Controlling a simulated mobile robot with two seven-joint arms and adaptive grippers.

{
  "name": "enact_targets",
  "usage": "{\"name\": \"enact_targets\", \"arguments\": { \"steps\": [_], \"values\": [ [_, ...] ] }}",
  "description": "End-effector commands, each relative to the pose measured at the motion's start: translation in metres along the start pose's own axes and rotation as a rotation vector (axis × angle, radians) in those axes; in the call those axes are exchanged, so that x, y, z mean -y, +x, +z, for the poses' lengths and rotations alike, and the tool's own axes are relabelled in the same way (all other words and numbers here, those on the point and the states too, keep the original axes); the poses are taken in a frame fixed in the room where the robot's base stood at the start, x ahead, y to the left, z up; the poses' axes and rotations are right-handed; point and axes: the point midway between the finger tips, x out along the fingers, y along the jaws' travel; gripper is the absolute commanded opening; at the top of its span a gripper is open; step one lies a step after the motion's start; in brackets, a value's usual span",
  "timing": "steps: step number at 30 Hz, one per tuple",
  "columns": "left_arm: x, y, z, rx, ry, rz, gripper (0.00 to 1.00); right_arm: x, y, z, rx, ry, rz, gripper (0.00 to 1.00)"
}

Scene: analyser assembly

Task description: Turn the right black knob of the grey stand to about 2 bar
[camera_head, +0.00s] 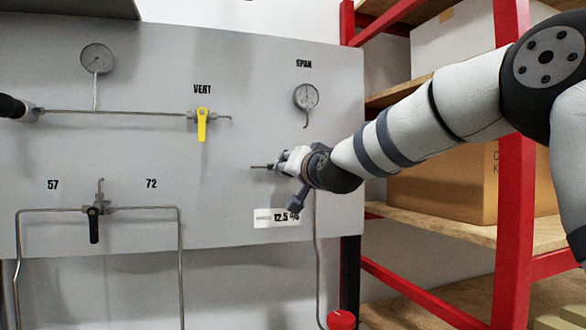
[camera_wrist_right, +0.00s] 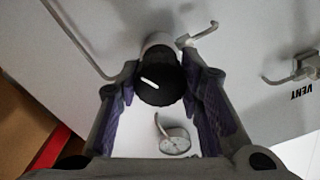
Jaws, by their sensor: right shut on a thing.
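The grey stand (camera_head: 135,165) fills the left and middle of the head view. Its right black knob (camera_wrist_right: 158,82) shows in the right wrist view, with a white pointer line on its face. My right gripper (camera_wrist_right: 163,100) is shut on this knob, one purple-padded finger on each side. In the head view my right gripper (camera_head: 284,163) reaches the panel from the right and hides the knob. The round gauge (camera_head: 305,96) under the SPAN label also shows in the wrist view (camera_wrist_right: 174,138); its reading is too small to tell. My left gripper is not in view.
Another black knob (camera_head: 12,106) sits at the left edge. A yellow handle (camera_head: 202,123) hangs under VENT, and a black handle (camera_head: 94,224) hangs between 57 and 72. A second gauge (camera_head: 97,59) is upper left. A red shelf post (camera_head: 514,190) stands near my right arm.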

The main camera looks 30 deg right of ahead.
Motion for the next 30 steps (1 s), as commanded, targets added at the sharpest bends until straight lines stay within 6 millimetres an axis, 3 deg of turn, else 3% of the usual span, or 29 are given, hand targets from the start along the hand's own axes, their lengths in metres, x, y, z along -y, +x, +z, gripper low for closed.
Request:
{"name": "enact_targets", "arguments": {
  "steps": [1, 14, 15, 17, 26, 30],
  "values": [
    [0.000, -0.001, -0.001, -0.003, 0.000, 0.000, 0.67, 0.003, -0.001, -0.009, -0.020, 0.007, -0.006, 0.06],
    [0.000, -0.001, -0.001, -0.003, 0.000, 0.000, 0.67, 0.003, -0.002, -0.009, -0.020, 0.012, -0.006, 0.06],
    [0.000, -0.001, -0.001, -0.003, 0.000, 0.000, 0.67, 0.003, -0.002, -0.009, -0.020, 0.012, -0.006, 0.40],
    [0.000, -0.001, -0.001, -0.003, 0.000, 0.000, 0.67, 0.003, -0.002, -0.008, -0.018, 0.012, -0.006, 0.54],
    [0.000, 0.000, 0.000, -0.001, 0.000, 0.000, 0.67, 0.001, -0.001, -0.004, -0.008, 0.011, -0.002, 0.54],
    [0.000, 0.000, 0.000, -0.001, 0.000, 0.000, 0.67, 0.011, -0.001, -0.022, -0.013, 0.009, -0.003, 0.54]
  ]
}}
